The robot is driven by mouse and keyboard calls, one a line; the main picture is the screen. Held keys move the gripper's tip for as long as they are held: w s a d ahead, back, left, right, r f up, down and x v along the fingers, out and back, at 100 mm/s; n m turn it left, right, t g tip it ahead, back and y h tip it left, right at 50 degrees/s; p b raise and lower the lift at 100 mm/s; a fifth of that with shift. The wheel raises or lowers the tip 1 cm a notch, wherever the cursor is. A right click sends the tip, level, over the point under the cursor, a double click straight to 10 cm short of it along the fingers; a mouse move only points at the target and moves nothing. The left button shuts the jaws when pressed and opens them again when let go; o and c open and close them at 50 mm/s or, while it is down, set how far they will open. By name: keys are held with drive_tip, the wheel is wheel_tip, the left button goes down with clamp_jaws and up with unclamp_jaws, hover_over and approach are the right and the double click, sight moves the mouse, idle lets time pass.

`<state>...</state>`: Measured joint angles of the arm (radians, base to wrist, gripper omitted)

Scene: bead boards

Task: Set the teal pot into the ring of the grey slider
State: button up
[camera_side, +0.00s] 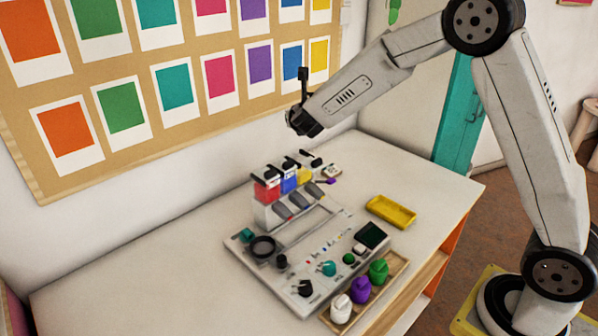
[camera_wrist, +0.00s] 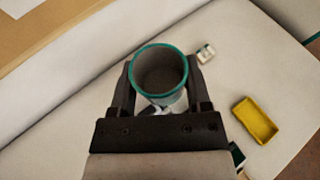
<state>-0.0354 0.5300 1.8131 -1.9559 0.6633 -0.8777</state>
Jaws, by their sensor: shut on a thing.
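The teal pot (camera_wrist: 160,96) is between the two fingers of my gripper (camera_wrist: 158,82) in the wrist view, its teal rim and dark open mouth facing the camera. My gripper is shut on it. In the side view my gripper (camera_side: 303,122) is high above the table, behind the bead machine, and the pot cannot be made out there. A dark ring (camera_side: 262,247) lies at the left of the machine's board, near the end of a long slot; it appears to be the grey slider's ring. The ring looks empty. Much of the wrist view below the pot is hidden by my gripper.
The machine's board (camera_side: 300,290) carries knobs and red, blue and yellow hoppers (camera_side: 267,190). A wooden tray (camera_side: 392,290) with white, purple and green pots stands in front. A yellow tray (camera_side: 391,211) lies at right. The table's left part is clear; a wall stands behind.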

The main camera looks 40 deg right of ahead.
drive_tip(key=s+a+n+t+y, duration=0.1)
drive_tip(key=s+a, duration=0.2)
drive_tip(key=a, duration=0.6)
drive_tip(key=s+a+n+t+y, duration=0.1)
drive_tip(key=s+a+y, duration=0.15)
drive_tip(key=a, duration=0.65)
hover_over(264, 250)
wheel_tip(264, 250, down, 18)
drive_tip(key=r, duration=0.1)
drive_tip(key=shift+w+f+h, duration=0.1)
drive_tip(key=shift+f+h, duration=0.25)
drive_tip(key=shift+f, duration=0.65)
drive_tip(key=shift+f, duration=0.2)
drive_tip(key=shift+f, duration=2.5)
drive_tip(key=shift+f, duration=1)
drive_tip(key=o, duration=1.3)
drive_tip(key=shift+o, duration=0.2)
drive_tip(key=shift+r, duration=0.1)
